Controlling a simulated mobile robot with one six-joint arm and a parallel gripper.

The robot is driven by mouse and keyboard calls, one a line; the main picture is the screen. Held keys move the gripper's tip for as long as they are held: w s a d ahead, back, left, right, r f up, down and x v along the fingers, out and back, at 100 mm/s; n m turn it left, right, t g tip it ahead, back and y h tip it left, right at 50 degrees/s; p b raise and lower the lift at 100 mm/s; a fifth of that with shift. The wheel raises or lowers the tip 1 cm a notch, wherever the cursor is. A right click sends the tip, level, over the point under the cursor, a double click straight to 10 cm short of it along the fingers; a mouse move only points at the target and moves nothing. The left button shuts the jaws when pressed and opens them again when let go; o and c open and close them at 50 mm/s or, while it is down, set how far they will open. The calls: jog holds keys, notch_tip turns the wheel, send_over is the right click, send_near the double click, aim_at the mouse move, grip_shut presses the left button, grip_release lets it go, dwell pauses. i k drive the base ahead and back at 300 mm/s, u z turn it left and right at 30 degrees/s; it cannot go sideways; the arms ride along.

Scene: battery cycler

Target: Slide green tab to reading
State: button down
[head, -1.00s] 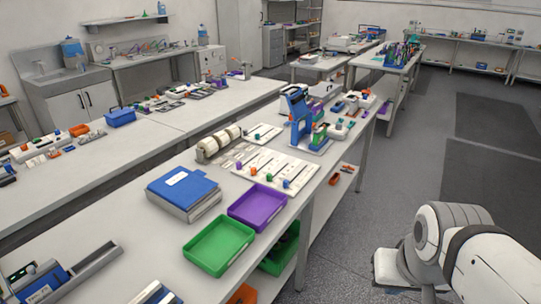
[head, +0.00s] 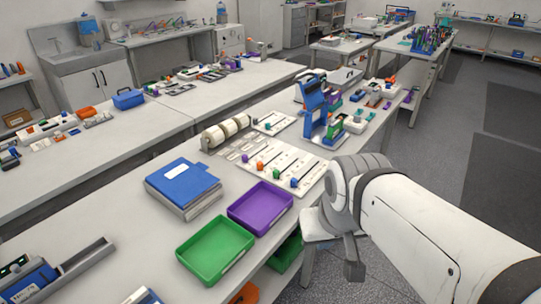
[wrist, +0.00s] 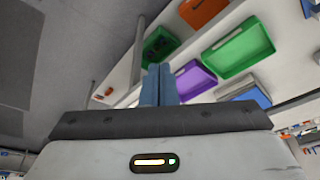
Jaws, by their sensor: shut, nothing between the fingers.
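A white board (head: 312,180) with several parallel slots lies on the near bench behind the trays, each slot with a small coloured tab at its near-left end. An orange tab (head: 260,166) sits further left along the same row. My gripper's blue fingers (wrist: 158,85) are shut together and empty in the wrist view, pointing toward the bench edge. They are well apart from the board, and the board is not clearly visible in the wrist view.
A purple tray (head: 260,207) and a green tray (head: 215,250) stand in front of the board, with a blue-topped box (head: 182,184) to their left. A blue upright device (head: 313,108) stands behind the board. Open floor lies right of the bench.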

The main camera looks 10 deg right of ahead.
aim_at(276, 174)
jog(key=k, duration=1.25)
jog(key=z, duration=0.4)
jog(key=i, duration=1.6)
jog(key=u, duration=0.4)
jog(key=i, duration=0.5)
